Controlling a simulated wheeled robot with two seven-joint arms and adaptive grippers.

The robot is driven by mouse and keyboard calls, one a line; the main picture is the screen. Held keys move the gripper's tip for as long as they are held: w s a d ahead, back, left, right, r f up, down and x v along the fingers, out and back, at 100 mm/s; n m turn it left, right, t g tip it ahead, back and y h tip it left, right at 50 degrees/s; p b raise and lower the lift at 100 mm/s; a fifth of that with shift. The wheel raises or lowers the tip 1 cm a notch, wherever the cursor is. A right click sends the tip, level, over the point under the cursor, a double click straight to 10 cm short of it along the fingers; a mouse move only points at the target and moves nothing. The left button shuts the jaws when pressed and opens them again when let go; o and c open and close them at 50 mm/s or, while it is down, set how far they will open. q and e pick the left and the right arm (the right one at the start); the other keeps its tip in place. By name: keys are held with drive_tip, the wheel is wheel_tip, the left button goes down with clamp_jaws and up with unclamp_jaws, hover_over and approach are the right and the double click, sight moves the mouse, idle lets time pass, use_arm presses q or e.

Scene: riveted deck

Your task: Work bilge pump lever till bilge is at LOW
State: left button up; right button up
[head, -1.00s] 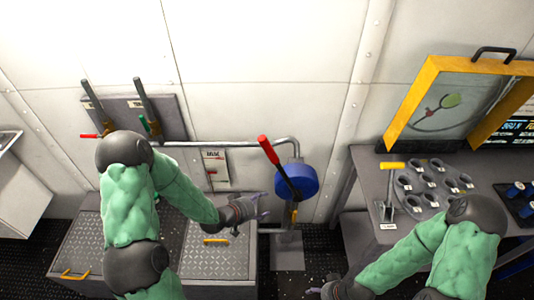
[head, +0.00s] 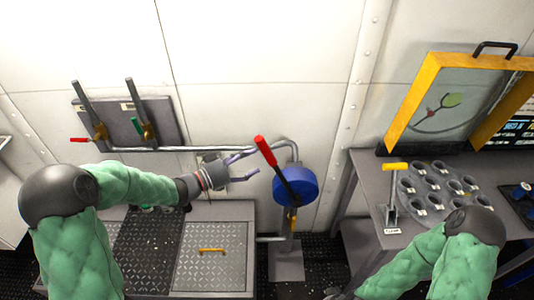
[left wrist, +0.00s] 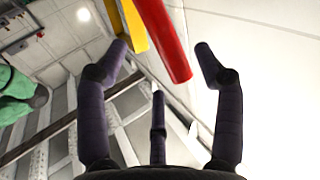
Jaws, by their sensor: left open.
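The bilge pump has a blue round body (head: 296,187) on a pipe stand and a dark lever with a red grip (head: 266,150). The lever leans up and to the left. My left gripper (head: 257,162) is open and empty, just left of the lever below its red grip. In the left wrist view the red grip (left wrist: 164,40) shows ahead, between the spread fingertips and apart from them. The bilge gauge on the wall is mostly hidden behind my left gripper, and its reading cannot be seen. Only a bit of my right gripper (head: 334,294) shows at the bottom edge.
A wall plate (head: 165,112) with two upright levers is at left, above a pipe. A checker-plate box (head: 225,262) stands below. At right, a bench holds a yellow-handled lever (head: 394,167), a round holed plate (head: 440,170) and a yellow-framed panel (head: 412,100).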

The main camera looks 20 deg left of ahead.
sight(263, 153)
use_arm(q)
drive_tip(key=b+x, duration=0.1)
drive_tip(key=x, duration=0.6)
clamp_jaws()
